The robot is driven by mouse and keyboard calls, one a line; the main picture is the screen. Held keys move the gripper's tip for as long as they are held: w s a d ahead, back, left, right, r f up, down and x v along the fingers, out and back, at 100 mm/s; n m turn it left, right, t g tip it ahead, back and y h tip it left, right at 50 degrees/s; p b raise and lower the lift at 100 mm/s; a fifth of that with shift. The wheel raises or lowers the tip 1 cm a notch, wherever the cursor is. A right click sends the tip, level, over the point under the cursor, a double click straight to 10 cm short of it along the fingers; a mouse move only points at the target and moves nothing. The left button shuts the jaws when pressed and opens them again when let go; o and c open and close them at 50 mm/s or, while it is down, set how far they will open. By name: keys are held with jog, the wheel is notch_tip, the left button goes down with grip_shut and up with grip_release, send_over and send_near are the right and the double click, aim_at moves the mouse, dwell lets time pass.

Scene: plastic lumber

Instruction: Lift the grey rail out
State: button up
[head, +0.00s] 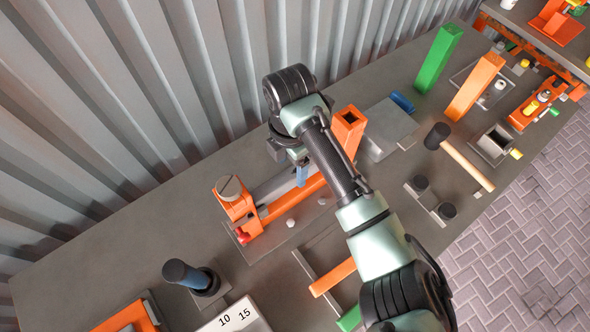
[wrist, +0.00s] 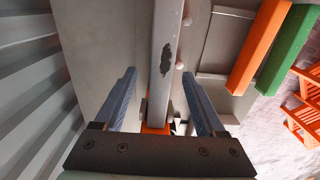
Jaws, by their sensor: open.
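The grey rail (wrist: 166,50) runs lengthwise through the middle of the wrist view and has a dark worn patch. In the head view the grey rail (head: 273,186) lies in an orange fixture (head: 240,207), partly hidden by my arm. My gripper (wrist: 160,73) is open, with one blue finger on each side of the rail and a visible gap on both sides. In the head view my gripper (head: 301,176) points down over the fixture, its far finger mostly hidden. I cannot tell how deep the fingertips reach beside the rail.
A corrugated wall (head: 150,80) stands close behind the bench. A green post (head: 438,58) and an orange post (head: 475,86) stand to the right. A mallet (head: 462,160) lies right of my arm. A dark-handled tool (head: 188,275) stands front left.

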aim_at(295, 169)
jog(key=shift+w+d+f+p, duration=0.1)
jog(key=shift+d+f+p, duration=0.1)
jog(key=shift+f, duration=0.75)
jog(key=shift+w+d+f+p, duration=0.1)
jog(key=shift+d+f+p, duration=0.1)
jog(key=shift+f, duration=0.7)
grip_shut()
